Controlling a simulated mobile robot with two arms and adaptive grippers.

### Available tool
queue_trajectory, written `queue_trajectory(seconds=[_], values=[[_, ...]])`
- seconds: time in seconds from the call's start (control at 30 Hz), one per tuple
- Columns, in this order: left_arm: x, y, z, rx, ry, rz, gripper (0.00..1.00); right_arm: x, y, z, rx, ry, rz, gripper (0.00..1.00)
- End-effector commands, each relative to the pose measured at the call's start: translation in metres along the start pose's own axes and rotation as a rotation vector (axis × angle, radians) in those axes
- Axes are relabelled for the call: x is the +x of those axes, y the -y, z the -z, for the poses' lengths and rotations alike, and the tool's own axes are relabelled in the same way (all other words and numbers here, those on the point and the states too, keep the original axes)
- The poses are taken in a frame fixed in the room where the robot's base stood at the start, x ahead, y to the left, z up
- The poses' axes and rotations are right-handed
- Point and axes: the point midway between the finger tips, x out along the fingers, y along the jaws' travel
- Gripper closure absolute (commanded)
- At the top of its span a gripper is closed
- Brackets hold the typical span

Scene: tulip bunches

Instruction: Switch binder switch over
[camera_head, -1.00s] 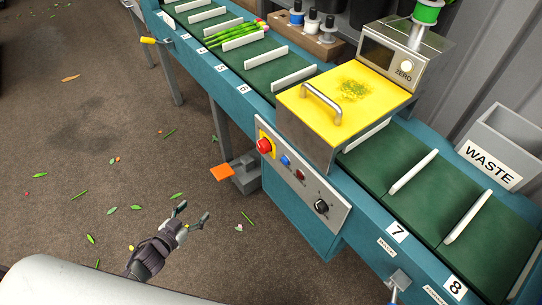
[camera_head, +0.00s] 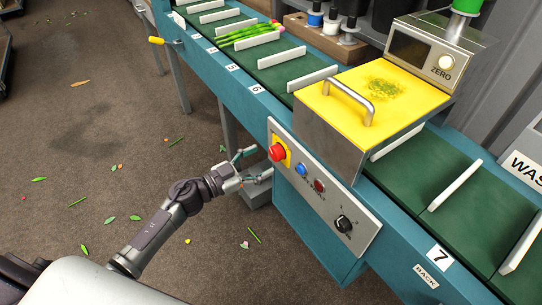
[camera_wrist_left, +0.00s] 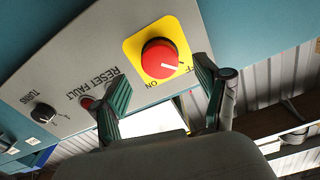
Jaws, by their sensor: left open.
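The binder switch (camera_head: 277,152) is a red knob on a yellow plate at the upper left end of the grey control panel (camera_head: 362,233). In the left wrist view the red knob (camera_wrist_left: 159,58) shows ON and part of another label, and its white mark points toward that partly hidden label. My left gripper (camera_head: 257,164) is open and empty, in front of and slightly below the switch. In the left wrist view its fingers (camera_wrist_left: 161,78) stand on either side of the knob's lower area, apparently apart from it. The right gripper is out of view.
A blue button (camera_head: 301,170), a dark red button (camera_head: 319,186) and a black knob (camera_head: 344,223) share the panel. The yellow binder cover (camera_head: 372,100) is above it. Tulips (camera_head: 245,36) lie on the green conveyor. Leaves litter the floor; the floor at left is open.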

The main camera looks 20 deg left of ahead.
Motion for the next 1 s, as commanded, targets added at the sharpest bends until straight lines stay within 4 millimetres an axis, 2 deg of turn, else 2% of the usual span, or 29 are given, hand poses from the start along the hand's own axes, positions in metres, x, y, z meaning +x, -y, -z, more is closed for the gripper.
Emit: queue_trajectory(seconds=[0.1, 0.23, 0.63, 1.0], values=[[0.021, 0.0, 0.0, 0.001, -0.002, 0.001, 0.26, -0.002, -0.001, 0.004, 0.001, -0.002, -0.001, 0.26], [0.034, 0.0, -0.001, 0.001, 0.0, 0.0, 0.26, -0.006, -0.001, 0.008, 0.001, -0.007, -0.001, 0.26], [0.041, 0.0, 0.0, 0.0, 0.001, 0.0, 0.26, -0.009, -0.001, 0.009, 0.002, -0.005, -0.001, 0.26], [0.04, 0.0, -0.001, 0.0, 0.001, 0.0, 0.86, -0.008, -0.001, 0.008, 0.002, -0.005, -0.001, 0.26]])
